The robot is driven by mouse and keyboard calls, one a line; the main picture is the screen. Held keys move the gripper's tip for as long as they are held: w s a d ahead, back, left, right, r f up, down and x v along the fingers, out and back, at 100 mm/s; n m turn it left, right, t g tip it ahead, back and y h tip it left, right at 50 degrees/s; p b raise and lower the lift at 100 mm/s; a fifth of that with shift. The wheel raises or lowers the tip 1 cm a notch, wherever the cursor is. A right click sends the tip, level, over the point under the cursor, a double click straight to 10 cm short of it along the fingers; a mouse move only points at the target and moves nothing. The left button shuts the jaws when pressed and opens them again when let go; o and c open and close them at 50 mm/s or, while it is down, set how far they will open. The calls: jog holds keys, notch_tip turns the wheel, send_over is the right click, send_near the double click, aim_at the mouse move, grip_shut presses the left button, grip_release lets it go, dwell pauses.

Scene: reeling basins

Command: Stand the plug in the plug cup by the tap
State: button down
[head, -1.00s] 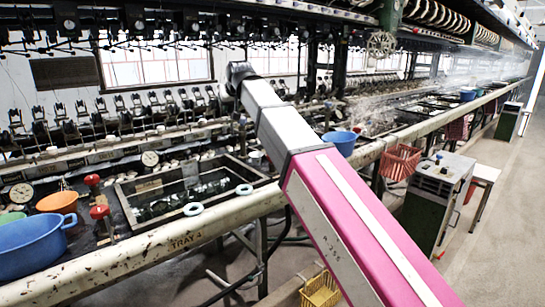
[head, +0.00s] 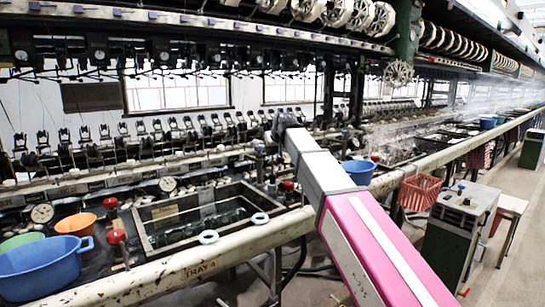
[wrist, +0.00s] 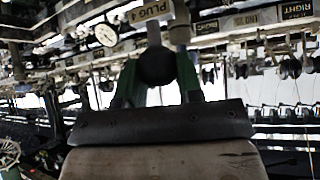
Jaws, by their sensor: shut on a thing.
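In the wrist view, my gripper (wrist: 157,82) has its two green fingers closed on a dark round thing, which I take as the plug (wrist: 157,66). A pale grey stem shows above the dark part, but I cannot tell whether it belongs to the plug. A label reading PLUG 4 (wrist: 150,11) is just beyond it on a pale rail. In the head view, my gripper (head: 284,122) is a small dark shape at the arm's far end, over the bench behind the basin; the plug cannot be made out there. I cannot clearly pick out the plug cup or the tap.
A large blue tub (head: 40,268), an orange bowl (head: 75,225) and red knobs (head: 116,237) stand left. A blue bowl (head: 358,171) and pink basket (head: 421,193) are right.

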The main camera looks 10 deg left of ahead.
aim_at(274, 153)
jog(key=shift+f, duration=1.8)
jog(key=c, duration=0.8)
grip_release()
jog(key=shift+r, duration=0.1)
jog(key=shift+r, duration=0.3)
jog(key=v, duration=1.2)
